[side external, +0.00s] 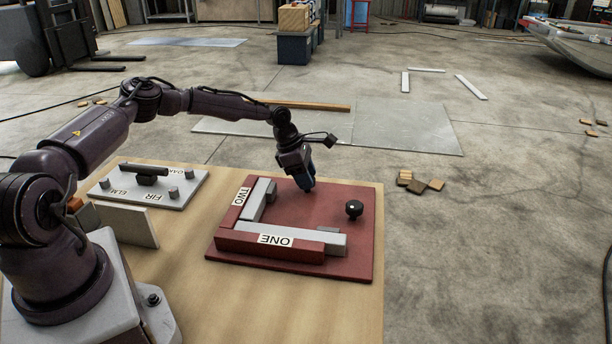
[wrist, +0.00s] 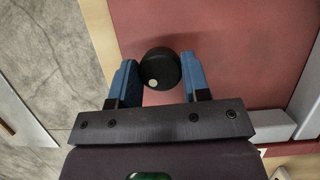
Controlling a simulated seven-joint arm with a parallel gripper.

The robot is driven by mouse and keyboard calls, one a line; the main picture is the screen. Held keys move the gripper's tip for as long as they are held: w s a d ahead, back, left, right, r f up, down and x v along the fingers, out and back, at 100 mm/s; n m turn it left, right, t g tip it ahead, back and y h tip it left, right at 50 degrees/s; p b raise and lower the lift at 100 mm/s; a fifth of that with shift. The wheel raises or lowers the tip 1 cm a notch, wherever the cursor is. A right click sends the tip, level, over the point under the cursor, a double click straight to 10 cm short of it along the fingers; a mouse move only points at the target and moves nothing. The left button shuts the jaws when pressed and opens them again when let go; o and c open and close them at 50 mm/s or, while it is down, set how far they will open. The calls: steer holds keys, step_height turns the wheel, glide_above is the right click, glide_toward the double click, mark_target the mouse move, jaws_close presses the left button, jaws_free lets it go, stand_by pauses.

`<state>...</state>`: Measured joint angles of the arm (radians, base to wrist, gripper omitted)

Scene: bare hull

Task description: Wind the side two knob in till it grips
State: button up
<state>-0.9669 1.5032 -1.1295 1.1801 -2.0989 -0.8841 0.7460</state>
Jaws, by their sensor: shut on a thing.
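A red board (side external: 290,210) lies on the wooden bench top. A rail marked TWO (side external: 237,203) runs along its left side and a rail marked ONE (side external: 262,245) along its near side, each with a grey bar inside it. My gripper (side external: 308,184) points down at the far edge of the board. In the wrist view its blue fingers (wrist: 160,82) are shut on a round black knob (wrist: 160,68) with a pale dot on top. Another black knob (side external: 354,208) stands free near the board's right edge.
A pale board (side external: 148,190) with several grey knobs, a dark handle and labels lies left of the red board. An upright pale panel (side external: 125,223) stands near my base.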

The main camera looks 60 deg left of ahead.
steer(key=o, duration=0.9)
steer(key=shift+o, duration=0.2)
steer(key=v, duration=1.3)
steer(key=shift+d, duration=0.1)
